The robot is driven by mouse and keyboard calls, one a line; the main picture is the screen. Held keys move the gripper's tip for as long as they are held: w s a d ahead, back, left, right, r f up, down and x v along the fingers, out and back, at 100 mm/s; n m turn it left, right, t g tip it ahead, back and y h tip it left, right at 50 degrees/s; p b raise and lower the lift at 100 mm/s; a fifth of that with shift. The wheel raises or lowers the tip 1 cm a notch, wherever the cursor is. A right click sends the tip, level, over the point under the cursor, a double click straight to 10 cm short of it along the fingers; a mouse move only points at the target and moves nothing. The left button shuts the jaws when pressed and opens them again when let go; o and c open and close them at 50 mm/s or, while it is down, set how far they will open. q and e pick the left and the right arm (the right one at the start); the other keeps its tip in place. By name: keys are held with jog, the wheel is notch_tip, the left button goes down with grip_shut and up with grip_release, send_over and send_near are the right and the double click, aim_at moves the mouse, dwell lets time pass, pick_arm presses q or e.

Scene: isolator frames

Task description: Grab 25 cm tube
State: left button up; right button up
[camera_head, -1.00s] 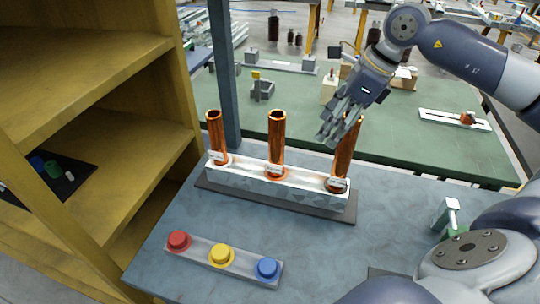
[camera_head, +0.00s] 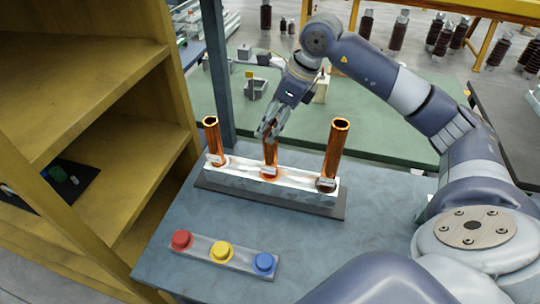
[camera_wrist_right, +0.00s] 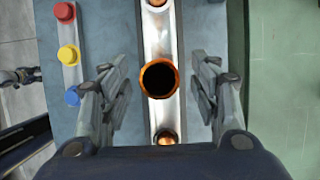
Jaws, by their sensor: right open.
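Three upright copper tubes stand in a white holder (camera_head: 240,182) on the blue-grey table: a left tube (camera_head: 212,138), a middle tube (camera_head: 271,155) and a right tube (camera_head: 336,150). Each has a small label at its base, too small to read. My right gripper (camera_head: 268,133) is over the top of the middle tube and hides its upper end. In the right wrist view the gripper (camera_wrist_right: 160,95) is open, its fingers on either side of the middle tube's round open top (camera_wrist_right: 159,79), with gaps on both sides. My left gripper is not in view.
A strip with a red button (camera_head: 181,240), a yellow button (camera_head: 221,252) and a blue button (camera_head: 263,263) lies in front of the holder. A yellow wooden shelf (camera_head: 95,110) stands at the left. A dark post (camera_head: 217,75) rises behind the left tube.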

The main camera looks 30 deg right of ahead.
aim_at(270, 158)
jog(key=shift+w+a+f, duration=0.1)
jog(key=p+x, duration=0.1)
jog(key=x, duration=0.3)
jog(key=shift+f+p, duration=0.1)
jog(key=shift+p, duration=0.2)
jog(key=shift+w+f, duration=0.1)
jog(key=shift+f, duration=0.2)
jog(key=shift+c, duration=1.4)
grip_shut()
jog(key=shift+r, duration=0.15)
